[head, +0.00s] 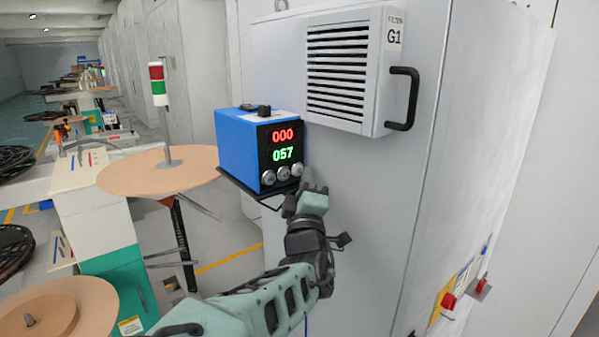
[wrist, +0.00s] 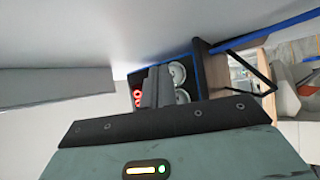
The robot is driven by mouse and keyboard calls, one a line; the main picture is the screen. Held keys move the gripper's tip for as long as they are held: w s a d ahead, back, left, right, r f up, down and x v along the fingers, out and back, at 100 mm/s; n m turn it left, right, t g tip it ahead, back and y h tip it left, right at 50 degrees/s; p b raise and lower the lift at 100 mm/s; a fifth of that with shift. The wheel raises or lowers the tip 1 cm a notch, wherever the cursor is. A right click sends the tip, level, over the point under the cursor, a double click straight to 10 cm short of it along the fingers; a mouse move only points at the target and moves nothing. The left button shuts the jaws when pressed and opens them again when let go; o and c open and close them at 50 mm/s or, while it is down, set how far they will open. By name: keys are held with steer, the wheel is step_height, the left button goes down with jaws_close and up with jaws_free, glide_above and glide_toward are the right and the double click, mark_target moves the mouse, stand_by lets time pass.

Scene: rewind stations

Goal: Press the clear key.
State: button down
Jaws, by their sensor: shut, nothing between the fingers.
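A blue counter box (head: 238,140) sits on a dark shelf bracket against a grey cabinet. Its black front shows red 000 above green 057. My gripper (head: 308,188) is shut and empty, just right of and below the rightmost key. In the wrist view the closed fingers (wrist: 156,86) point at the box front, covering part of the display, with two silver keys (wrist: 178,74) showing beside them. I cannot tell whether they touch anything.
A vented filter unit marked G1 (head: 345,70) with a black handle (head: 403,98) juts out above right of my gripper. Left of the box stand a red, white and green signal lamp (head: 158,85) and a tan disc (head: 125,175). A red knob (head: 448,300) sits low right.

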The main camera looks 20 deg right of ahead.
steer(key=shift+w+a, duration=0.2)
steer(key=shift+w, duration=0.3)
stand_by(0.7)
steer(key=shift+s, duration=0.1)
steer(key=shift+s+d, duration=0.3)
steer(key=shift+s, duration=0.35)
steer(key=s, duration=0.1)
steer(key=s+d, duration=0.1)
steer(key=s, duration=0.1)
steer(key=s+d, duration=0.1)
steer(key=shift+s, duration=0.35)
stand_by(0.8)
